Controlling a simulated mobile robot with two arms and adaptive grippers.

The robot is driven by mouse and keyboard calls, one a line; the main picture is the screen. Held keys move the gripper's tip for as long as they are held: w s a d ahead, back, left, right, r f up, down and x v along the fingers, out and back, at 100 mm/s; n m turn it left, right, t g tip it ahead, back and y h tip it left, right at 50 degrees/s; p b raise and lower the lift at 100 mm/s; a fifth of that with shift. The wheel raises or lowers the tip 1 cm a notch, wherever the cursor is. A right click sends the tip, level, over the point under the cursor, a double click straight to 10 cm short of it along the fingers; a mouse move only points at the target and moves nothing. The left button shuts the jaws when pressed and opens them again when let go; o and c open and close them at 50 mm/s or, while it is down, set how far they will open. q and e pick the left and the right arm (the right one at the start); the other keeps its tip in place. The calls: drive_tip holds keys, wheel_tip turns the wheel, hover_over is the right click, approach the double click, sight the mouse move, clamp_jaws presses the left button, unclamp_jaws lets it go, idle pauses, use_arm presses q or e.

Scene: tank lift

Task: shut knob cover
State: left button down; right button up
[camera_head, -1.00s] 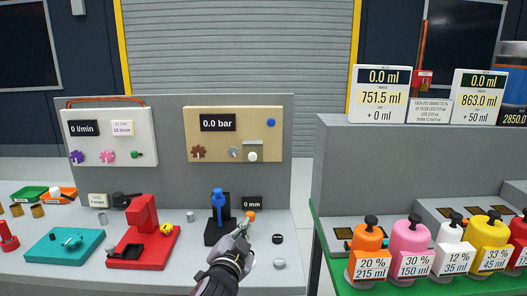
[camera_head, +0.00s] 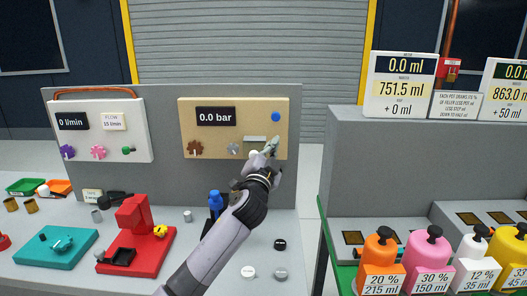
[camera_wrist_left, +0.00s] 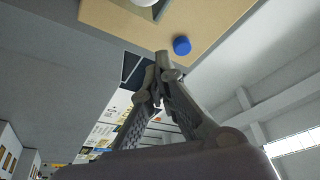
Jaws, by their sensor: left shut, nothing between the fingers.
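The tan panel (camera_head: 220,152) stands at the back of the bench and reads 0.0 bar. A grey cover plate (camera_head: 255,138) sits on its right part, above a white knob (camera_head: 253,153). The knob shows below the plate and is partly hidden by my gripper. My left gripper (camera_head: 272,146) is shut and empty just right of the knob and plate; I cannot tell whether it touches them. In the left wrist view its fingertips (camera_wrist_left: 162,64) are together below the panel's edge. A white round part (camera_wrist_left: 142,3), likely the knob, is cut off at the top there. My right gripper is not in view.
A blue button (camera_head: 276,117) is above my gripper; it also shows in the left wrist view (camera_wrist_left: 182,46). A blue-topped black stand (camera_head: 215,203) is beside my forearm.

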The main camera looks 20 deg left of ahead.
use_arm(q)
drive_tip(key=s+a+f+p, duration=0.2)
drive_tip(key=a, duration=0.8)
drive_tip(key=shift+f, duration=0.25)
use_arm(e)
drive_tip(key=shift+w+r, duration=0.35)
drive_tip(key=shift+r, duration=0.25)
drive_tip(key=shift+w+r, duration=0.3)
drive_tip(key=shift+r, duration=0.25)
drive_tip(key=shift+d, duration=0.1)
use_arm(q)
drive_tip(key=shift+r, duration=0.1)
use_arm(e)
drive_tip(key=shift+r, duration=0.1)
